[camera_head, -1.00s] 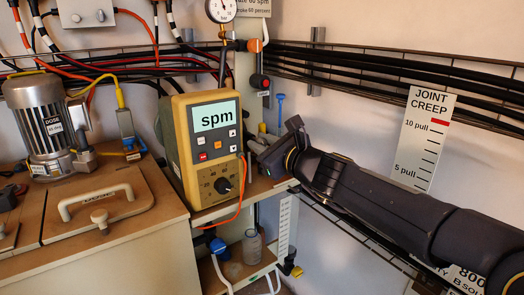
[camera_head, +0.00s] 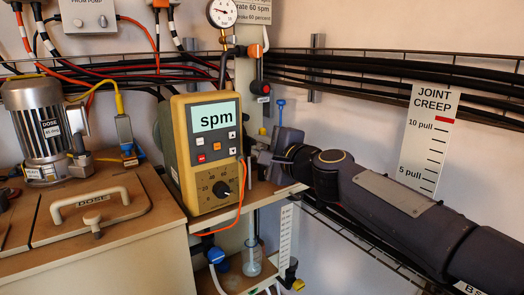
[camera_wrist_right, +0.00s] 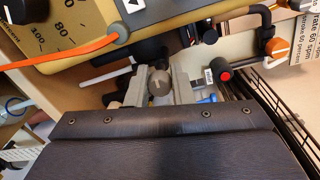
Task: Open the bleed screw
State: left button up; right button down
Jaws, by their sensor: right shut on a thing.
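The bleed screw (camera_wrist_right: 160,82) shows in the right wrist view as a small round grey knob with a pale line across its face. It sits between the two pale fingers of my right gripper (camera_wrist_right: 160,88), which are shut on it. In the head view my right gripper (camera_head: 262,166) is just right of the yellow pump (camera_head: 212,155), whose display reads "spm". The pump hides part of the fingers, and the screw cannot be made out there. My left gripper is in neither view.
A black valve with a red end (camera_wrist_right: 225,76) and an orange-ended fitting (camera_wrist_right: 277,47) are close to the gripper. A glass bottle (camera_head: 252,262) stands below. A wire cable rack (camera_head: 390,88) runs along the right wall.

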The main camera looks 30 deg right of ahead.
jog(key=n+b, duration=0.1)
jog(key=n, duration=0.5)
jog(key=shift+f, duration=0.15)
jog(key=n+h+b, duration=0.1)
jog(key=n, duration=0.4)
jog(key=shift+n+b, duration=0.4)
jog(key=c, duration=1.3)
grip_release()
jog(key=shift+s, duration=0.1)
